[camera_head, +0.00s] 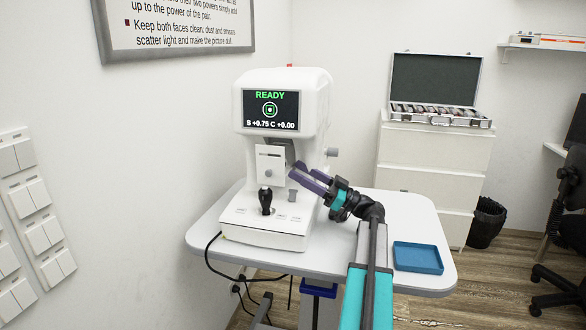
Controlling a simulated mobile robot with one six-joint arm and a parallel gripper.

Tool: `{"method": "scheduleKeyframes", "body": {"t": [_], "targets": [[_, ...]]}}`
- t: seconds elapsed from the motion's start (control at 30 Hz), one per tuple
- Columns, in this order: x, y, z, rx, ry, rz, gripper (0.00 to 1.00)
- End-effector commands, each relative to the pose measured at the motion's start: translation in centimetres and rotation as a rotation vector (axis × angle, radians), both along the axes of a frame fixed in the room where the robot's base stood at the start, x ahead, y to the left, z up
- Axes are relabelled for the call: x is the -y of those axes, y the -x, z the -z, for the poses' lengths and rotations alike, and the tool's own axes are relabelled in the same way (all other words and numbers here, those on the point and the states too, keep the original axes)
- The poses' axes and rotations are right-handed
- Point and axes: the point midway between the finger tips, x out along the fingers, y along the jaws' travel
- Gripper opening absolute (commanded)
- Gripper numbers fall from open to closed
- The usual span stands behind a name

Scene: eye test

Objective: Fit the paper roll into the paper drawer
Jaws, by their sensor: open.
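The white eye-test machine (282,105) stands on the table, its screen reading READY. My gripper (294,172), with purple fingers, is open, just right of the panel and in front of the machine. I cannot make out a paper roll. A small grey piece (292,196) shows below the fingers; I cannot tell what it is.
A black joystick (266,200) rises from the machine's base at the front. A shallow blue tray (417,258) on the right of the white table (342,268) looks empty. A white cabinet (431,160) with an open case (436,84) stands behind.

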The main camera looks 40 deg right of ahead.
Motion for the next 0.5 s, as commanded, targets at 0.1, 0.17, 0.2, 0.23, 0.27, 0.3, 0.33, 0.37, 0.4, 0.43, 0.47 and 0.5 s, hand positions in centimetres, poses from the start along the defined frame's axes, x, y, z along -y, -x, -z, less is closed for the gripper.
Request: {"method": "scheduleKeyframes", "body": {"t": [0.1,0.17,0.2,0.23,0.27,0.3,0.33,0.37,0.4,0.43,0.47,0.5], "targets": [[0.8,1.1,0.6,0.0,0.0,0.002,0.52],[1.0,1.5,0.8,0.0,-0.001,0.002,0.52],[1.1,1.6,0.9,0.0,-0.001,0.002,0.52],[1.1,1.8,1.0,0.0,0.0,0.001,0.52],[1.2,1.9,1.1,0.0,0.0,0.001,0.52],[1.3,2.0,1.1,0.0,0.0,0.001,0.52],[1.3,2.0,1.1,0.0,0.0,0.001,0.52],[1.3,2.0,1.1,0.0,0.0,0.001,0.52],[1.3,2.0,1.2,0.0,0.0,0.001,0.52],[1.3,2.0,1.2,0.0,0.0,0.001,0.52],[1.3,2.0,1.1,0.0,0.0,0.001,0.52],[1.3,2.0,1.1,0.0,0.0,0.001,0.52]]}}
